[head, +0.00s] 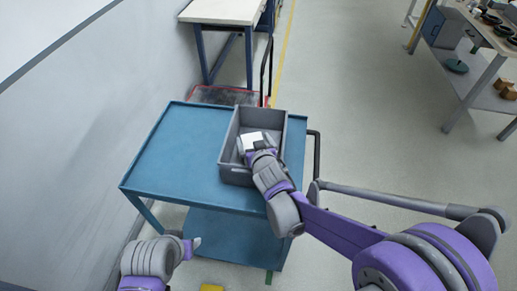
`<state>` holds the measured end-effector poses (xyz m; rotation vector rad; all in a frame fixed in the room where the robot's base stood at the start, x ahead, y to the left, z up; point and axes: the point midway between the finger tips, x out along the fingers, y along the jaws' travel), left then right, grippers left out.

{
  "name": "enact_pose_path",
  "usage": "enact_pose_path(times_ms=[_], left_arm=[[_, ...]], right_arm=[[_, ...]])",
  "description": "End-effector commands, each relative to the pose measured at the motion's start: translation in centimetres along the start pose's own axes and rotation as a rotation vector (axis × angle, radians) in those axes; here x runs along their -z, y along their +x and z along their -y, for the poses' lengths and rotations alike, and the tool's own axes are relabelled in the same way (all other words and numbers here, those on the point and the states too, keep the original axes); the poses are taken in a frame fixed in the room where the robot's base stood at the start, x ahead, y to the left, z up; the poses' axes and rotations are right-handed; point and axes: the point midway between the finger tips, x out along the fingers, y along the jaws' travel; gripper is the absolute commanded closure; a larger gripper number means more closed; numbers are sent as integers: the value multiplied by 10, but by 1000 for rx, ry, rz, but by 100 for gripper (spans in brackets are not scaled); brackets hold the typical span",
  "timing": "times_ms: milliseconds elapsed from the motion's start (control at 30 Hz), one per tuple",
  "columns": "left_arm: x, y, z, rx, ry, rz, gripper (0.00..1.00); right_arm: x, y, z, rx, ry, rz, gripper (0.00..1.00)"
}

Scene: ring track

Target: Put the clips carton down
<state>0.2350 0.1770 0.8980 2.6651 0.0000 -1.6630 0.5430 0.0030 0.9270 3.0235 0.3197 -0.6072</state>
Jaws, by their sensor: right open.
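A white carton (251,138), which I take to be the clips carton, is inside the grey bin (236,178). The bin stands on the right part of the blue cart's top (165,170). My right gripper (256,147) reaches into the bin from the lower right. It is open, with its fingers at the carton, and its wrist hides part of the carton. I cannot tell whether the fingers touch it. My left gripper (191,245) is low at the front left of the cart, apart from the carton. Its fingers are too unclear to judge.
The left part of the cart top is bare. A wall (85,130) runs along the left. A white-topped table (225,12) stands behind the cart. A workbench (490,40) with several items is at the upper right. Open floor (370,110) lies between.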

Motion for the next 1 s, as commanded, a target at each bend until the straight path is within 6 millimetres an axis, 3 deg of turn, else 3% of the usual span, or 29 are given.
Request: enact_pose_path(times_ms=[300, 500, 700, 1000], left_arm=[[3, -4, 0, 0, 0, -2, 50], [6, -7, 0, 0, 0, -4, 50], [8, -9, 0, 0, 0, -5, 50], [8, -9, 0, 0, 0, -5, 50]], right_arm=[[2, -68, 1, 3, -2, -3, 0], [2, -101, 0, 2, -1, -3, 0], [2, -117, 0, 2, -1, -3, 0], [2, -119, 0, 2, -1, -4, 0]])
